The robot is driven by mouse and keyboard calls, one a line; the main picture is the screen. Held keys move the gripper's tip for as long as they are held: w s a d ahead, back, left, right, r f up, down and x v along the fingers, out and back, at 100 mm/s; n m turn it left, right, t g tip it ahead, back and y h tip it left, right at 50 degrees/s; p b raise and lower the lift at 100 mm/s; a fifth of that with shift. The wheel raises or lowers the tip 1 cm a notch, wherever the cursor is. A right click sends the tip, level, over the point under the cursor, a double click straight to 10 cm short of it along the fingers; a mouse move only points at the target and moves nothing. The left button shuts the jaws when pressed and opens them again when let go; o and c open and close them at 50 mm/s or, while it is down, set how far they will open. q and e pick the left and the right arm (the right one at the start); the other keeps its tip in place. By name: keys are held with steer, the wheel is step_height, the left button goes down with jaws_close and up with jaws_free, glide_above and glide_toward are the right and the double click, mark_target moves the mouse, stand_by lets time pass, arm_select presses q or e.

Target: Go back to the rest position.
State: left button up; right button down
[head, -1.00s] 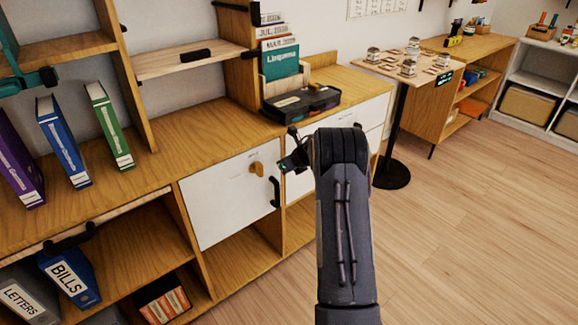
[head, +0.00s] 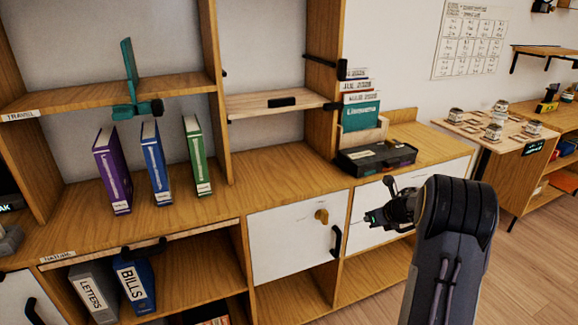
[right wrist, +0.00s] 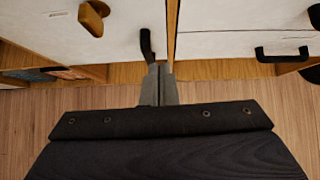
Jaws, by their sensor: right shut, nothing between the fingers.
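My right arm comes in from the lower right of the head view. My right gripper (head: 374,219) is shut and empty, in front of the white cabinet fronts. In the right wrist view the closed fingers (right wrist: 160,84) meet over the floor, near a black handle (right wrist: 146,45); I cannot tell how far apart they are. My left gripper is not in view.
A white cabinet door (head: 294,245) has a wooden knob (head: 321,216) and a black handle. Purple (head: 113,172), blue (head: 156,165) and green (head: 197,157) binders stand on the wooden counter. A black case (head: 375,157) lies further right. The wooden floor (head: 510,275) at right is clear.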

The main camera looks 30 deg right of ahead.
steer(key=s+a+r+m+t+h, duration=0.2)
steer(key=r+m, duration=0.6)
steer(key=s+a+r+m+t+h, duration=0.1)
steer(key=a+r+m+h, duration=0.1)
steer(key=r+m, duration=0.55)
steer(key=s+a+f+m+g+y, duration=0.35)
steer(key=s+a+m, duration=0.75)
steer(key=s+a, duration=0.4)
steer(key=s+a+f+m+g+y, duration=0.3)
steer(key=s+a+f+m+y, duration=0.15)
steer(key=s+a+m, duration=1)
step_height(320, 180, up, 16)
steer(key=w+a+n+p, duration=0.1)
steer(key=w+n+p, duration=0.1)
steer(key=p, duration=1.3)
steer(key=shift+w+a+n, duration=0.15)
steer(key=shift+a+n, duration=0.15)
steer(key=shift+n, duration=0.5)
